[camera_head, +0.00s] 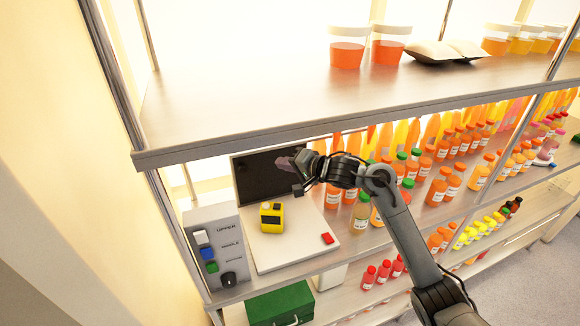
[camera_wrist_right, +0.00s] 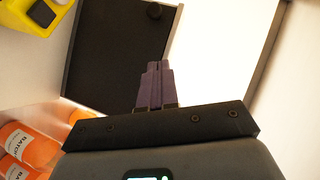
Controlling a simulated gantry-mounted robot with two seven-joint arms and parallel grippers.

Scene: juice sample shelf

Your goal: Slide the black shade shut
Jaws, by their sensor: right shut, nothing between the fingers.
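The black shade (camera_head: 258,180) is a dark upright panel at the back of the middle shelf, behind a white board. My left gripper is out of view.
A grey control box (camera_head: 215,245) stands left. Several juice bottles (camera_head: 361,216) stand right, close to my arm. The upper shelf edge (camera_head: 230,147) runs above.

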